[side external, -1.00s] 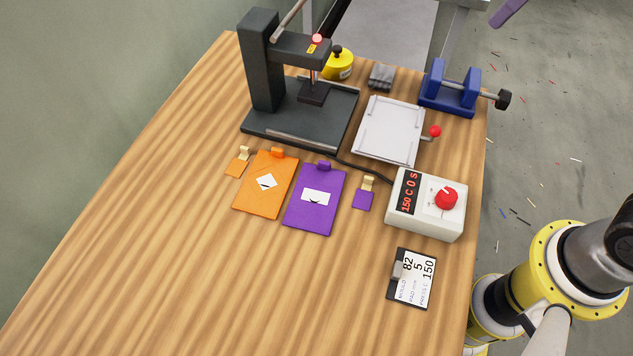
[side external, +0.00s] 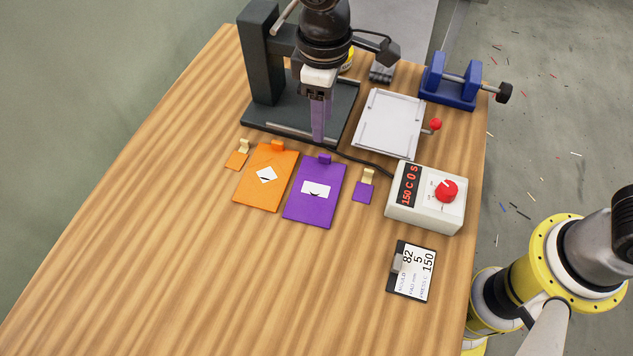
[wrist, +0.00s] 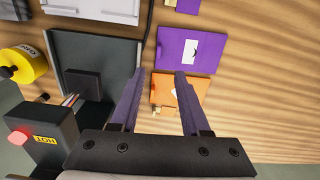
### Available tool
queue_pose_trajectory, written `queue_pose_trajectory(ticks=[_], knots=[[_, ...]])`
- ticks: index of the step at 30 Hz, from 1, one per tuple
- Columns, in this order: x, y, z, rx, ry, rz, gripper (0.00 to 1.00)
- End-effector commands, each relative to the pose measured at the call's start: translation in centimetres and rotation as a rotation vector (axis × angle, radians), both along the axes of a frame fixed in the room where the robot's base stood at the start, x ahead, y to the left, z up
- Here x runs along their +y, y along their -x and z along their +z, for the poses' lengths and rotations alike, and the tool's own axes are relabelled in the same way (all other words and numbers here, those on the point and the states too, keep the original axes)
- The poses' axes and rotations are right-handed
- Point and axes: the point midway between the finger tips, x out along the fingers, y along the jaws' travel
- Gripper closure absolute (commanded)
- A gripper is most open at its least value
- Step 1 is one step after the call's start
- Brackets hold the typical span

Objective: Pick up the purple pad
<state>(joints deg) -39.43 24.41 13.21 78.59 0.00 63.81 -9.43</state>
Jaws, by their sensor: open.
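The purple pad (side external: 308,207) lies flat on the table, with a white label and a small purple tab at its far end. My gripper (side external: 318,138) has purple fingers pointing down. It appears just beyond the tab ends of the pads, in front of the black press, apart from the purple pad. In the wrist view my gripper (wrist: 158,73) is open, with nothing between its fingers. Its exact height above the table is hard to tell.
An orange pad (side external: 257,192) lies just left of the purple one. Small orange (side external: 236,160) and purple (side external: 362,192) tags flank them. The black press (side external: 262,80) stands behind, a white tray (side external: 388,125) and control box (side external: 425,205) to the right. The near table is clear.

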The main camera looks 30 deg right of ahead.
Motion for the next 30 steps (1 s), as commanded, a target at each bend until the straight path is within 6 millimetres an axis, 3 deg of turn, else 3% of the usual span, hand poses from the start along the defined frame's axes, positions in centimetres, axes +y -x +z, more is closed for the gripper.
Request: queue_pose_trajectory(ticks=[4, 13, 21, 30], knots=[[-0.1, 0.1, -2.7, 0.003, 0.002, -0.001, 0.54], [-0.2, 0.1, -4.9, 0.002, 0.002, -0.001, 0.54], [-0.6, 0.2, -8.6, 0.003, 0.002, -0.001, 0.54], [-0.6, 0.1, -9.4, 0.0, 0.0, -0.001, 0.54]])
